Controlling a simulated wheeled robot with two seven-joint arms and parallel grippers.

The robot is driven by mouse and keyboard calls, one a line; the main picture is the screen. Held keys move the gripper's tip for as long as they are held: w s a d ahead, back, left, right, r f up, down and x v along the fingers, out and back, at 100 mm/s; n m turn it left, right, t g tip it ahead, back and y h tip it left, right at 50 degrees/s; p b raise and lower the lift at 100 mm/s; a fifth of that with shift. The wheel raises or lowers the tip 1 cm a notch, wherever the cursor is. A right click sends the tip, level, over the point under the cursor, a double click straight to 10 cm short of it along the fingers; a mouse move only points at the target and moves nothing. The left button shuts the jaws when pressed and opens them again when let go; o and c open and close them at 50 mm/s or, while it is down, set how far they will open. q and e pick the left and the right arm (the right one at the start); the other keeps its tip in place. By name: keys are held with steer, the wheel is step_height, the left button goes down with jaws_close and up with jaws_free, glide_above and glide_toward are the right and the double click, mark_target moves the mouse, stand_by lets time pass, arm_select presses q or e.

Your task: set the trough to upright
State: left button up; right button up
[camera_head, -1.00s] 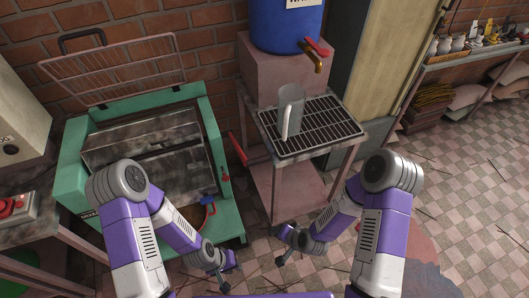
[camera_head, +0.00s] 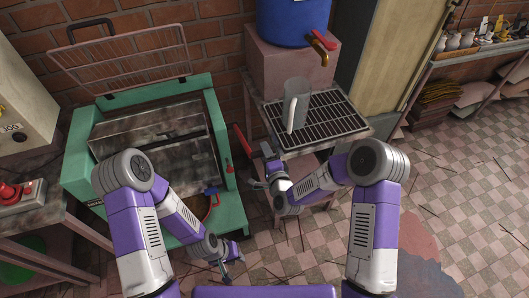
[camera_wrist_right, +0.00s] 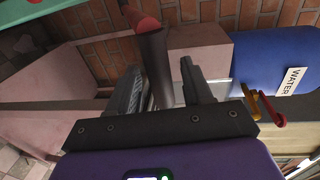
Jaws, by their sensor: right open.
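The trough (camera_head: 155,138) is a worn grey metal box set in a green frame (camera_head: 226,165) at left in the head view. It looks tilted, and my left arm partly covers the frame's front. A lever with a red grip (camera_head: 243,144) sticks out on the frame's right side. In the right wrist view, a dark rod with a red end (camera_wrist_right: 147,24) reaches down between the fingers of my right gripper (camera_wrist_right: 165,85). That gripper is open around the rod; contact is unclear. My left gripper (camera_head: 230,262) hangs low before the frame, too small to judge.
A metal stand with a black grate (camera_head: 330,122) holds a clear pitcher (camera_head: 296,103) right of the lever. A blue water barrel (camera_head: 290,20) with a tap stands behind. A wire guard (camera_head: 125,58) rises behind the trough. A red-button box (camera_head: 20,198) is at left.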

steer(key=shift+w+a+f, duration=0.1)
steer(key=shift+w+a, duration=0.1)
steer(key=shift+w, duration=0.35)
jaws_close()
